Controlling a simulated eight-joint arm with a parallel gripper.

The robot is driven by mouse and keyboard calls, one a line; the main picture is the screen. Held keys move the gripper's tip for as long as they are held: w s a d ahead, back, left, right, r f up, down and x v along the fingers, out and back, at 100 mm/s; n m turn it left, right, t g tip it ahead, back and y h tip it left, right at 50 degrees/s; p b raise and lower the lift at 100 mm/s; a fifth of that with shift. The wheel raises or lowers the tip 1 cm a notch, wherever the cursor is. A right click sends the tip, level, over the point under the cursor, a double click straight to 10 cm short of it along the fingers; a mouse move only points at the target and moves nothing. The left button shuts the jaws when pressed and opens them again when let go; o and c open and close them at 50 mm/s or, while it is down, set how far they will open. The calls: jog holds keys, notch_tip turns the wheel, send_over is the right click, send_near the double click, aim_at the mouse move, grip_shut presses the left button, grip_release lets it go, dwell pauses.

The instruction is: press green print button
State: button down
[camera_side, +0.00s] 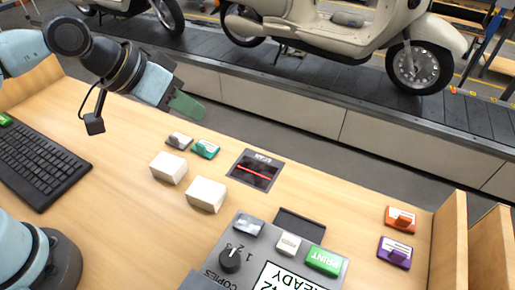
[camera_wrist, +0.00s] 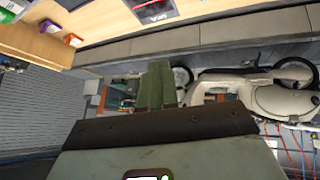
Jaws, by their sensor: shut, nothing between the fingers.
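The green print button (camera_side: 324,261) carries the word PRINT and sits at the right of a grey control panel (camera_side: 258,262) near the bottom of the side view. A white button (camera_side: 288,243) and a black dial (camera_side: 231,260) are on the same panel. My gripper (camera_side: 187,106) is shut and empty, with green fingers. It is raised above the far edge of the desk, well up and left of the print button. In the wrist view my gripper (camera_wrist: 158,84) points toward the conveyor and scooters.
White blocks (camera_side: 206,195), small cards (camera_side: 206,149) and a scan plate (camera_side: 255,170) lie on the desk between gripper and panel. Orange (camera_side: 400,219) and purple (camera_side: 394,252) items are at right, beside a wooden divider (camera_side: 449,245). A keyboard (camera_side: 38,163) is at left. Scooters (camera_side: 340,30) stand on the conveyor behind.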

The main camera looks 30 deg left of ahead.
jog(key=s+d+r+m+g+h, duration=0.1)
jog(key=d+h, duration=0.1)
jog(key=d, duration=0.6)
jog(key=s+d+r+m+g+h, duration=0.1)
jog(key=s+d, duration=0.1)
jog(key=d, duration=0.6)
jog(key=m+g+h, duration=0.2)
jog(key=g, duration=0.1)
send_over(318, 256)
jog(key=shift+d+r, duration=0.1)
jog(key=shift+r, duration=0.1)
jog(key=shift+t, duration=0.3)
jog(key=shift+f, duration=4.4)
jog(key=shift+f, duration=0.4)
